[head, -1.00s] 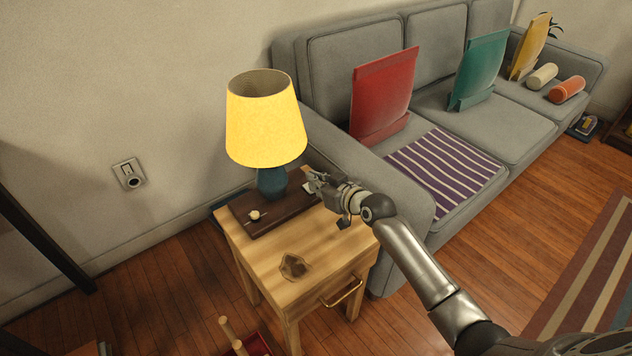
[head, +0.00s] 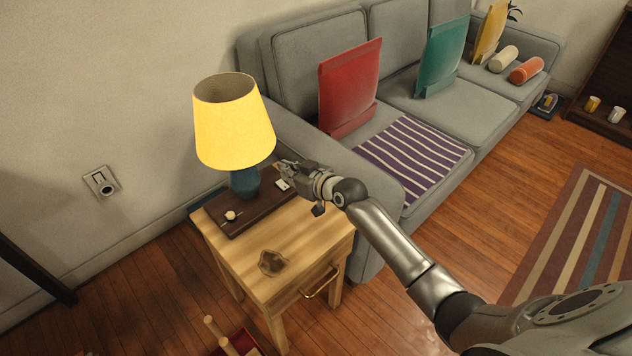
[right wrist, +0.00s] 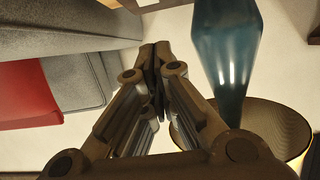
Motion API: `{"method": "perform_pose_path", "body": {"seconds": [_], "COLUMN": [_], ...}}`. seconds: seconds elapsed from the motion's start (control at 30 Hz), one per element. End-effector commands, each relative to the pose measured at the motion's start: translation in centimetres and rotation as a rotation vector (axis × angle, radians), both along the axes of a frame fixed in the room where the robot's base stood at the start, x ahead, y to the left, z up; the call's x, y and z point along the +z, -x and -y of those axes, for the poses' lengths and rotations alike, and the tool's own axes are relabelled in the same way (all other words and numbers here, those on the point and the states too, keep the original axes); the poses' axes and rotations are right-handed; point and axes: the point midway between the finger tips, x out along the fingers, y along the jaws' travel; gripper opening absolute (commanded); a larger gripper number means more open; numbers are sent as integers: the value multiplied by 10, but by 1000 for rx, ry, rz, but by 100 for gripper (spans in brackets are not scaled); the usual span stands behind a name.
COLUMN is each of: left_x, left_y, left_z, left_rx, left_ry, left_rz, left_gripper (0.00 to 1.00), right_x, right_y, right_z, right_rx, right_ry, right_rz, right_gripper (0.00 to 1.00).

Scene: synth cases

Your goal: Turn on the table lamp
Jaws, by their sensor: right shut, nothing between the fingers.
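The table lamp has a bright yellow shade (head: 234,128) and a blue base (head: 246,183). It stands upright on a dark board (head: 250,215) on a wooden side table (head: 305,245). The shade looks lit. My right gripper (head: 280,168) is just right of the base, above a small white piece (head: 282,184) on the board. In the right wrist view its fingers (right wrist: 156,55) are shut and empty, apart from the blue base (right wrist: 228,55) beside them; the shade (right wrist: 272,125) is at the lower right. My left gripper is not in view.
A round knob (head: 231,215) sits on the board. A grey sofa (head: 415,90) with cushions stands close to the table's right. A wall outlet (head: 101,182) is at the left. A red container (head: 240,343) with wooden sticks is below the table.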

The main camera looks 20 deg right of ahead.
Motion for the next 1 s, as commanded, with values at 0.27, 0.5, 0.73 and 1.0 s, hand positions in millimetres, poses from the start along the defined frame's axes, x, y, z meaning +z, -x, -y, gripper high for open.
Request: {"method": "perform_pose_path", "body": {"seconds": [0.27, 0.5, 0.73, 1.0], "left_x": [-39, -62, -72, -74], "left_y": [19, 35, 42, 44], "left_z": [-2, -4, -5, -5], "left_rx": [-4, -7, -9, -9], "left_ry": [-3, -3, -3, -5], "left_rz": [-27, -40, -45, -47], "left_gripper": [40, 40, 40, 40], "right_x": [12, 18, 21, 22], "right_y": [19, 65, 88, 92], "right_z": [7, 23, 31, 33], "right_rx": [0, -1, -1, -1], "right_ry": [3, 2, 0, 0], "right_rz": [-2, -2, 0, 1], "right_gripper": [0, 0, 0, 0]}}
